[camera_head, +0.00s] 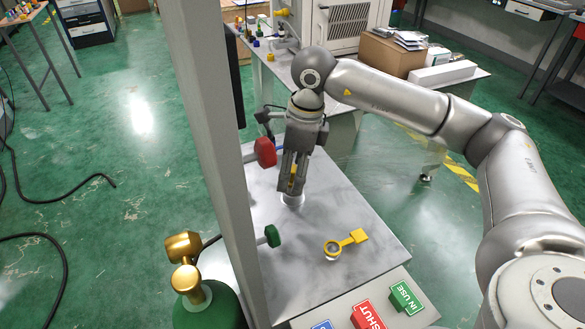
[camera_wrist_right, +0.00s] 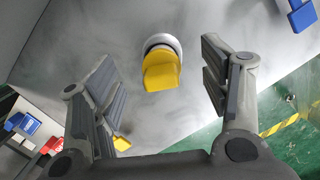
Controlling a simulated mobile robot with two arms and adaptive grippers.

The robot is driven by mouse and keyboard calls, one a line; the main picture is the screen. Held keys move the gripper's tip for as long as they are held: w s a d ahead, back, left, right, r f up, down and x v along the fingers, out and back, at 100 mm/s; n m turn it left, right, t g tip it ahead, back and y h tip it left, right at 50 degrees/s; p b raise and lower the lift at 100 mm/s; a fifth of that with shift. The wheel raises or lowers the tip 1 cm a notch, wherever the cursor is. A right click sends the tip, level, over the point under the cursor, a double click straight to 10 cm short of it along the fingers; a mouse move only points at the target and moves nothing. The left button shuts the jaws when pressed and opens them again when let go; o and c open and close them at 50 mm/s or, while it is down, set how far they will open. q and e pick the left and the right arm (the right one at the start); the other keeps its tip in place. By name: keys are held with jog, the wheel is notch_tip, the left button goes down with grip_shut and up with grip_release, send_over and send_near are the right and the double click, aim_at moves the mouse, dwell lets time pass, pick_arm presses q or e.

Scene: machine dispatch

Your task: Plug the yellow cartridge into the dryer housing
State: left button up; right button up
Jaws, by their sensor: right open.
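A yellow block, which looks like the cartridge (camera_wrist_right: 161,74), stands at a round white collar (camera_wrist_right: 163,41) on the grey surface in the right wrist view. The collar looks like the dryer housing; I cannot tell how deep the block sits in it. My right gripper (camera_head: 292,180) points down over the collar in the head view, with a bit of yellow between its fingers. In the wrist view its fingers (camera_wrist_right: 158,75) are open on both sides of the block, with gaps. My left gripper is not in view.
A yellow tag with a ring (camera_head: 354,238) lies on the grey table (camera_head: 335,205). A red knob (camera_head: 265,152) and a green knob (camera_head: 272,236) stick out beside the grey post (camera_head: 205,130). IN USE (camera_head: 407,297) and SHUT (camera_head: 367,316) signs stand at the front edge.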

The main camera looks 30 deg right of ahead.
jog(key=shift+r+p, duration=1.6)
jog(key=shift+r, duration=1.35)
jog(key=shift+s+f, duration=0.1)
